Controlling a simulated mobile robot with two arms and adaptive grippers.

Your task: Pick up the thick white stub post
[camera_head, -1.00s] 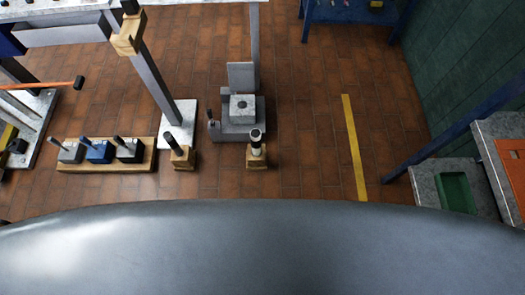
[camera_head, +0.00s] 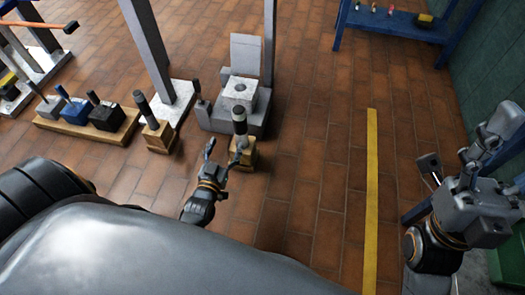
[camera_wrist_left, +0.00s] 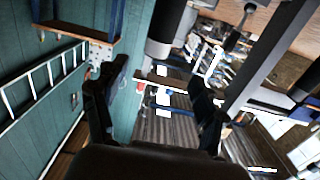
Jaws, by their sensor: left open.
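The thick white stub post (camera_head: 240,142) stands upright in a wooden block (camera_head: 245,156) on the floor, with a dark upper part and a pale lower part. My left gripper (camera_head: 221,152) is open, just left of and in front of the post in the head view. The post appears between and beyond the spread fingers. In the left wrist view, the post (camera_wrist_left: 158,47) shows as a dark cylinder with a white end, above the gap between the open fingers (camera_wrist_left: 153,95). My right arm is at the right of the head view; its finger state is unclear.
A darker post (camera_head: 146,112) in a wooden block stands to the left. A grey fixture (camera_head: 221,118) with a square block is just behind the white post. A wooden rack (camera_head: 75,127) with several handled blocks lies further left. Floor around the yellow line (camera_head: 371,200) is clear.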

